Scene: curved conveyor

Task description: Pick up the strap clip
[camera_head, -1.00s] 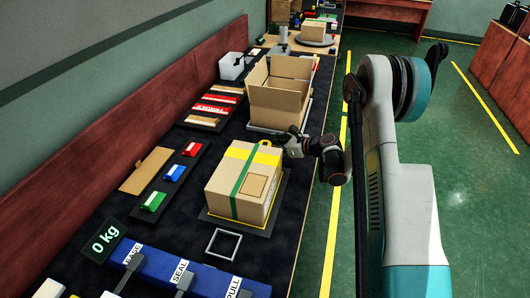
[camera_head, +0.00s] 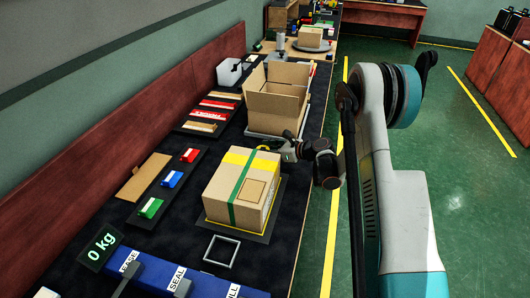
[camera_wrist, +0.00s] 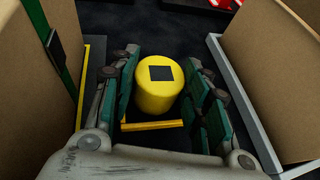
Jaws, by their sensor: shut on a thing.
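My gripper (camera_wrist: 158,98) is shut on a yellow rounded piece (camera_wrist: 157,96) with a small dark square on its top. A thin yellow bar (camera_wrist: 152,126) lies across just below the piece. In the head view my gripper (camera_head: 284,147) is low behind the strapped carton, and a bit of yellow (camera_head: 264,148) shows at its tip. A dark flat clip-like piece (camera_wrist: 62,58) sits on the carton's green strap at the left of the wrist view. I cannot tell for sure which of these is the strap clip.
The closed carton (camera_head: 243,190) with green strap and yellow tape stands close in front of my gripper. An open carton (camera_head: 275,103) stands behind it. Red, blue and green pieces (camera_head: 172,180) lie on the left. A square frame (camera_head: 222,250) lies in front.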

